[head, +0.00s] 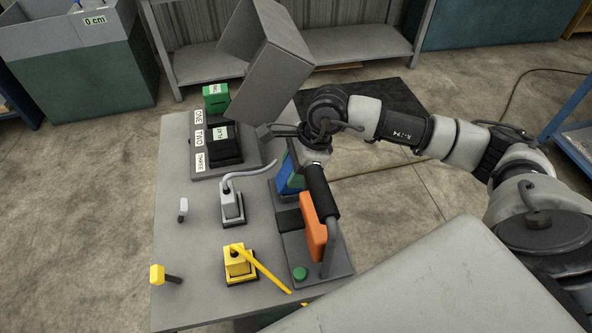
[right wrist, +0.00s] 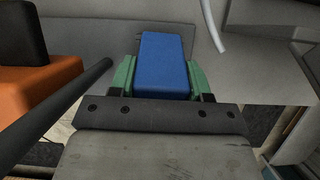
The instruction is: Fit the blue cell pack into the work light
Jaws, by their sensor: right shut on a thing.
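My right gripper (head: 291,163) is shut on the blue cell pack (head: 288,183), above or at the far end of a dark grey plate (head: 330,262). In the right wrist view the blue cell pack (right wrist: 165,62) sits between the green finger pads (right wrist: 162,78). On the plate stands an orange body (head: 313,228) with a black grip bar (head: 322,192); a black block (head: 288,220) lies beside it. I cannot tell for sure which device is the work light. Whether the pack touches the plate is unclear. My left gripper is not in view.
A rack (head: 198,172) labelled ONE, TWO, THREE holds a black pack (head: 222,148); a green pack (head: 215,98) stands behind. A grey device with a curved neck (head: 232,207) and a yellow one (head: 238,261) stand left of the plate. A grey panel (head: 268,50) rises behind.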

